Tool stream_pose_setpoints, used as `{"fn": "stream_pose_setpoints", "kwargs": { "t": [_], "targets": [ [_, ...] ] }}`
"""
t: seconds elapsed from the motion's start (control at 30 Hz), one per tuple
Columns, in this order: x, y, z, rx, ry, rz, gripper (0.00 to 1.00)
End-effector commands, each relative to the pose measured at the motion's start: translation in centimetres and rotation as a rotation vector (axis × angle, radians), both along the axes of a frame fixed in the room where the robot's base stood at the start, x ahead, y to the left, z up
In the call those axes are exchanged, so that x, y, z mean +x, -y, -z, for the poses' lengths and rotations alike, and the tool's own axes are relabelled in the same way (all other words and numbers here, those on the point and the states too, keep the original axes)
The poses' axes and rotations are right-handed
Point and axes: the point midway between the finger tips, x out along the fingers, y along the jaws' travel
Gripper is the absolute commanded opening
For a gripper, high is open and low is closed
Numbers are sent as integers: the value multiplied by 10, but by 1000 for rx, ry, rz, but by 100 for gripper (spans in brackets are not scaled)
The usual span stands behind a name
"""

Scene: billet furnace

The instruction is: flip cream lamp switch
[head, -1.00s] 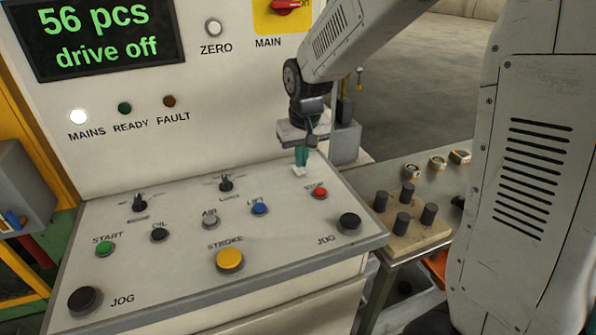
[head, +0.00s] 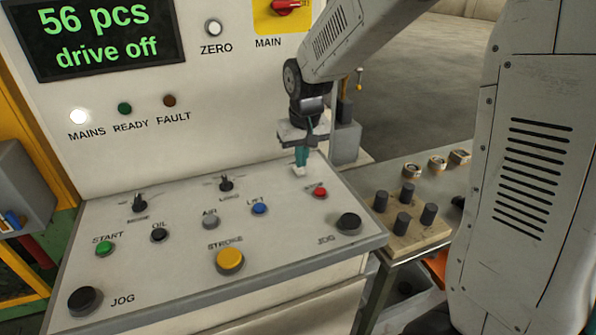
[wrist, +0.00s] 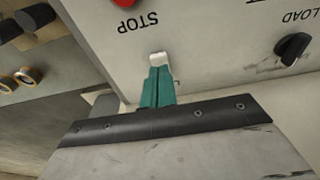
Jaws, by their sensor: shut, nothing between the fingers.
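The cream lamp switch (head: 299,171) is a small pale rocker near the back right of the sloped console top. It also shows in the wrist view (wrist: 160,59), just beyond the fingertips. My gripper (head: 301,163) points down at it with teal fingers closed together and nothing between them. In the wrist view the closed fingertips (wrist: 157,72) overlap the near edge of the switch. I cannot tell whether they touch it or which way the switch is tipped.
A red STOP button (head: 320,192) and the black LOAD knob (head: 226,184) sit on either side on the console top (head: 180,230). The upright panel (head: 230,110) stands behind. A block with several black pegs (head: 410,232) is on the right bench.

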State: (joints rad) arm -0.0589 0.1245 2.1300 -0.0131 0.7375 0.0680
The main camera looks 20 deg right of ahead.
Motion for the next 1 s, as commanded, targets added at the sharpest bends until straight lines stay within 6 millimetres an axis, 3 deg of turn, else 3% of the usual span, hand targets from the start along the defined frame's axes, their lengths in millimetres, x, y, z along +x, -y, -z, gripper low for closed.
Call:
{"fn": "stream_pose_setpoints", "kwargs": {
  "t": [1.0],
  "targets": [
    [0, 0, 11, 0, 0, 0, 0]
  ]
}}
